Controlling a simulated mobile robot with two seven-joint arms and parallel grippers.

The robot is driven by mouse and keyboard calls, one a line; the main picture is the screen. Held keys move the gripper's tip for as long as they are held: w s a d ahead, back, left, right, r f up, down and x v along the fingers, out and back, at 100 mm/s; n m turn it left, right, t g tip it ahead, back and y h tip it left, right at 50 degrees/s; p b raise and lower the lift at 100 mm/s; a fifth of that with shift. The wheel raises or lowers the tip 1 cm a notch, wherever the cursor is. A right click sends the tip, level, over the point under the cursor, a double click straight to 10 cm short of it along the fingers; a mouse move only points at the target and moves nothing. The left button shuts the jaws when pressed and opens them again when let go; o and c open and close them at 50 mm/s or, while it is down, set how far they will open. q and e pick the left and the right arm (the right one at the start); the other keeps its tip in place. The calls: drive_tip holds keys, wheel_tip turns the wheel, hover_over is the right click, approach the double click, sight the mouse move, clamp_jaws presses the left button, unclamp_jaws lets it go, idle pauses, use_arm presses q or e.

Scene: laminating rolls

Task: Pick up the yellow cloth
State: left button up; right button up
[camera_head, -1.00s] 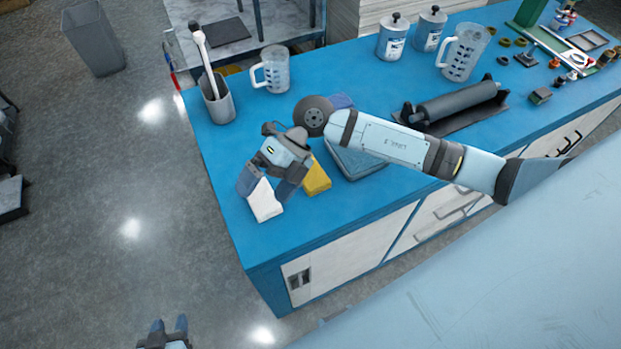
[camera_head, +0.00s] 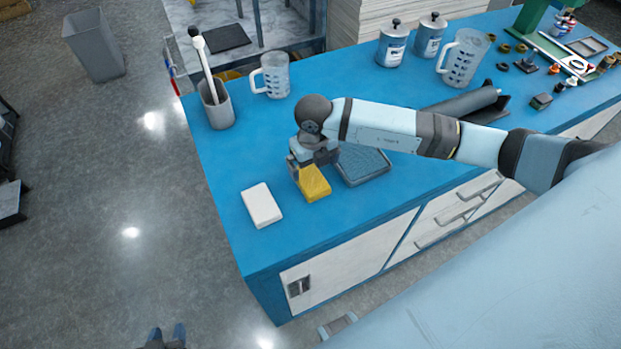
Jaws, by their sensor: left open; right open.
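The yellow cloth (camera_head: 315,185) lies folded on the blue workbench, between a white cloth or block and a blue-grey tray. My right gripper (camera_head: 312,167) points down at the far end of the yellow cloth, over or around it. It is open. The fingertips are partly hidden, so I cannot tell whether they touch the cloth. My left gripper (camera_head: 165,336) is open and empty at the bottom edge of the view, over the floor and away from the bench.
The white block (camera_head: 262,205) lies left of the cloth, and the blue-grey tray (camera_head: 364,165) is close on its right. A grey holder with a brush (camera_head: 217,105), measuring jugs (camera_head: 272,76), lidded canisters (camera_head: 393,43) and a dark roller (camera_head: 465,104) stand farther back. The front left bench corner is clear.

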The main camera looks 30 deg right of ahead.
sight(311, 178)
drive_tip(key=f, duration=0.3)
drive_tip(key=f+p, duration=0.1)
drive_tip(key=f, duration=0.1)
drive_tip(key=shift+a, duration=0.35)
drive_tip(key=shift+c, duration=0.2)
drive_tip(key=c, duration=1)
